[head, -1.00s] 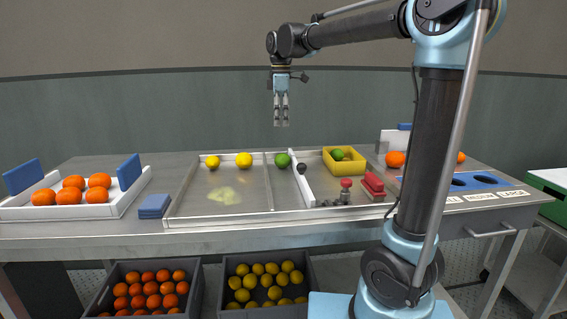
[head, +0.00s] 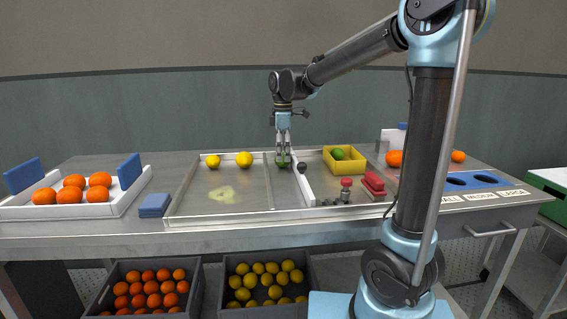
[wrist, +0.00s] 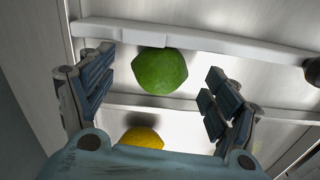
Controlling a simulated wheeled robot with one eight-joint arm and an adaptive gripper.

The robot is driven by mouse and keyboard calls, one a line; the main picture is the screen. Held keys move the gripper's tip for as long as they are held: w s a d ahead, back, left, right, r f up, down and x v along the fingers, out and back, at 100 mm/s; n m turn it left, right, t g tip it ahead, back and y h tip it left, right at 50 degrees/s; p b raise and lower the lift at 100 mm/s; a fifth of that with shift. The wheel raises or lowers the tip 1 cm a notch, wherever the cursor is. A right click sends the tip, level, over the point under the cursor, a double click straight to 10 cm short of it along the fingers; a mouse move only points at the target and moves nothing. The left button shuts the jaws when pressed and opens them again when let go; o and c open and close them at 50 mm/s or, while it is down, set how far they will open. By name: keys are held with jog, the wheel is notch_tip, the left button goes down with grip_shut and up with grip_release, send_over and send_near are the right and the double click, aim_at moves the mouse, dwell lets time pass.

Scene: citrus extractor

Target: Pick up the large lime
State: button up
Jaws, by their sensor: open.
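A green lime (wrist: 160,71) lies on the metal tray, between the open fingers of my gripper (wrist: 158,95) in the wrist view and close to a raised divider. Another green lime (head: 338,154) sits in the yellow bin (head: 352,166) to the right.
Two lemons (head: 244,159) lie on the tray (head: 240,210) to the left, one also low in the wrist view (wrist: 142,138). A white divider (head: 304,184) with a dark knob (head: 302,167) runs just right of my gripper. A red-topped part (head: 346,184) stands nearer the front.

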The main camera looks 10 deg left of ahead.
jog(key=shift+f, duration=0.9)
jog(key=c, duration=1.2)
